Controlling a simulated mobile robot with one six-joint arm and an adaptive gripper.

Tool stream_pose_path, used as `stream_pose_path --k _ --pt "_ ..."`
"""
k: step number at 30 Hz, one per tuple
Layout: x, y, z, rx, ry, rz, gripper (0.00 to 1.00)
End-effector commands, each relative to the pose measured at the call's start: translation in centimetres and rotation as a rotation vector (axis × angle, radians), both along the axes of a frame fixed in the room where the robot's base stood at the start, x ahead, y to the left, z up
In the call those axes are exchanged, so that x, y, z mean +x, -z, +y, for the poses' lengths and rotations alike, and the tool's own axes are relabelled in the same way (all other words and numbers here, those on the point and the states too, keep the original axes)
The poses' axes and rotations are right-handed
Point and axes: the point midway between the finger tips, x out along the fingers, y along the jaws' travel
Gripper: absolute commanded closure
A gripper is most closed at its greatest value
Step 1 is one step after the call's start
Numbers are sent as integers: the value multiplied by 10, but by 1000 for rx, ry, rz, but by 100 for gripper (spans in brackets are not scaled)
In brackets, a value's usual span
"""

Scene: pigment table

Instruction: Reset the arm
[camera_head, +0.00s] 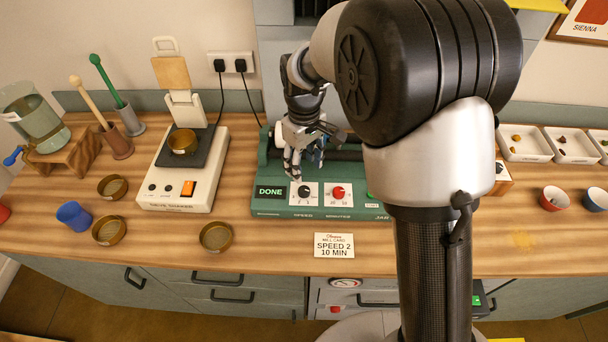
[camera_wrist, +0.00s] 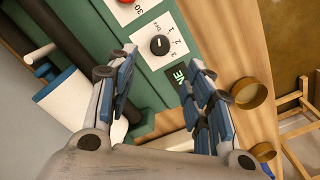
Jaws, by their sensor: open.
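My gripper (camera_head: 304,158) hangs above the green mill (camera_head: 264,208) near the middle of the wooden table, close over its front panel. In the wrist view my gripper (camera_wrist: 160,98) shows two blue-padded fingers spread apart with nothing between them. Beyond the fingers lie the mill's black speed knob (camera_wrist: 159,45) and, higher up, part of a red knob (camera_wrist: 126,1). In the head view the mill's display (camera_head: 271,192) reads DONE, and the red minutes knob (camera_head: 338,193) sits right of the speed knob. My arm hides the mill's right part.
A white shaker (camera_head: 187,190) with a brass dish on top stands left of the mill. Loose brass dishes (camera_head: 216,237) and a blue cup (camera_head: 74,215) lie at left. A card (camera_head: 334,245) reading SPEED 2, 10 MIN lies in front. White trays (camera_head: 525,145) and cups stand at right.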

Motion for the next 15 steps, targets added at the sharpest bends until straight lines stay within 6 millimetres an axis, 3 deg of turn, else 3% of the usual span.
stream_pose_path --k 6,15 --pt "0 -20 0 0 0 0 53" --pt "0 -22 0 -1 0 1 53"
